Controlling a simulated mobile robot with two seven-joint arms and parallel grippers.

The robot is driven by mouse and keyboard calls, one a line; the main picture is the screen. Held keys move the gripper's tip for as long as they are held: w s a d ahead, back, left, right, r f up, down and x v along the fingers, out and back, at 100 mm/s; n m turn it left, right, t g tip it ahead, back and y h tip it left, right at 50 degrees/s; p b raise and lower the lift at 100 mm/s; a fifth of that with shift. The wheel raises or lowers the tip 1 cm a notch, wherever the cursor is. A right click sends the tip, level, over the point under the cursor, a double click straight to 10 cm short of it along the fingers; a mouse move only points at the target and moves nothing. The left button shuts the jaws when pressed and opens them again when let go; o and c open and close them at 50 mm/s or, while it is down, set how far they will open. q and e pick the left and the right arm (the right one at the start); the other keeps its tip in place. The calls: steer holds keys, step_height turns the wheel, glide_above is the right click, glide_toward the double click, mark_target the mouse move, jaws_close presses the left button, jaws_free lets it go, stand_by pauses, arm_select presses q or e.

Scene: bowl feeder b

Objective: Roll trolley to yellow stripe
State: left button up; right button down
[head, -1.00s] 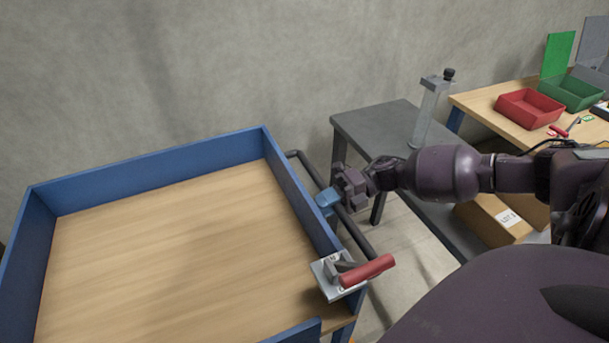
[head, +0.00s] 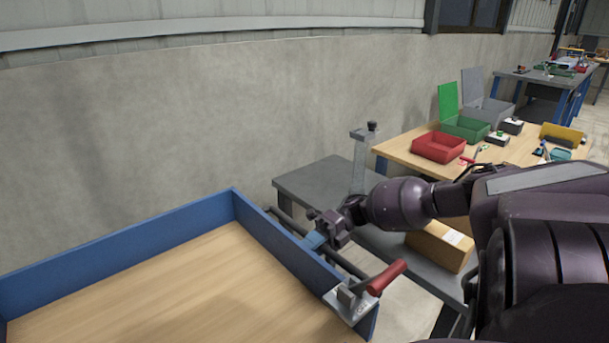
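The trolley shows at the lower left as a wooden deck (head: 150,290) with blue raised walls (head: 110,250). A dark push bar (head: 350,268) runs along its right side. A red-handled lever (head: 387,277) sits on a metal plate at its near right corner. My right gripper (head: 316,240), on the arm coming in from the right, is at the push bar, its blue fingers apparently closed around it. The fingertips are small and partly hidden. My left gripper is out of view. No yellow stripe is in view.
A grey table (head: 315,188) with a metal post (head: 359,165) stands just right of the trolley. A cardboard box (head: 440,246) is below my forearm. A wooden bench (head: 405,150) with red and green bins stands behind. A concrete wall (head: 200,120) closes off the back.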

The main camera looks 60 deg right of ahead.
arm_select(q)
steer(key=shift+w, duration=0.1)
arm_select(e)
steer(key=shift+d, duration=0.1)
steer(key=c, duration=1)
jaws_free()
steer(key=shift+o, duration=0.2)
